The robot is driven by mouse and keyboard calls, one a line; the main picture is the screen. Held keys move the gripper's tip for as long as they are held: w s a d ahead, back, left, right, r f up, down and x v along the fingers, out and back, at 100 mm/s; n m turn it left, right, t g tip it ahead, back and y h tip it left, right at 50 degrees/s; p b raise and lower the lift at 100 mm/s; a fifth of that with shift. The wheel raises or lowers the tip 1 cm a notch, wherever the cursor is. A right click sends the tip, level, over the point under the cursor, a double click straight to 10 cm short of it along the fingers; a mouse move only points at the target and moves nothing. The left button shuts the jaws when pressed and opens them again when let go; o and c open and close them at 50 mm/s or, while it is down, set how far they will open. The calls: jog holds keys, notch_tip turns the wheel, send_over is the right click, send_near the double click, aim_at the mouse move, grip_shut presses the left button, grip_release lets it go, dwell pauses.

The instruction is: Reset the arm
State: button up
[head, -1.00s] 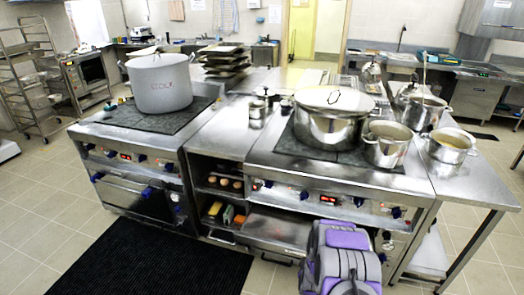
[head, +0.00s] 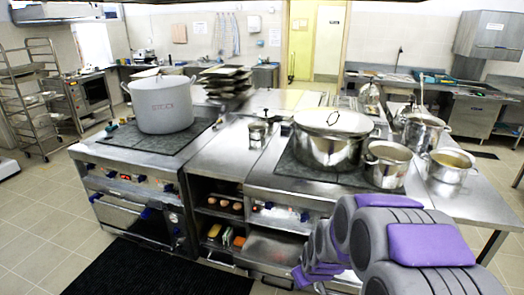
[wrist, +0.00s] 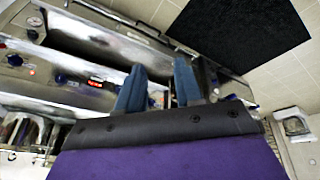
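My gripper (wrist: 158,88) shows in the wrist view as two blue-grey fingers. They stand apart with a gap between them, and nothing is held there. The stove front (wrist: 75,70) with its knobs and red display lies behind and to the left of the fingers. In the head view my grey and purple arm fills the lower right, in front of the right stove (head: 262,205). The gripper itself cannot be made out in the head view.
A large grey pot (head: 162,105) stands on the left stove. A lidded steel stockpot (head: 328,150) and smaller pots (head: 388,165) stand on the right one. A black floor mat (head: 150,272) lies in front, with open tiled floor to the left. A rack (head: 35,100) stands at far left.

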jog(key=s+r+m+g, duration=0.1)
jog(key=s+r, duration=0.3)
jog(key=s, duration=0.7)
jog(key=s+d+r+m+g, duration=0.1)
jog(key=s+r, duration=0.4)
jog(key=s, duration=0.6)
jog(key=s+r+m+g, duration=0.2)
jog(key=s+r+g, duration=0.2)
jog(key=s, duration=0.7)
jog(key=shift+s+d+r+m+h, duration=0.15)
jog(key=shift+d+r+m+h, duration=0.2)
jog(key=shift+r, duration=0.4)
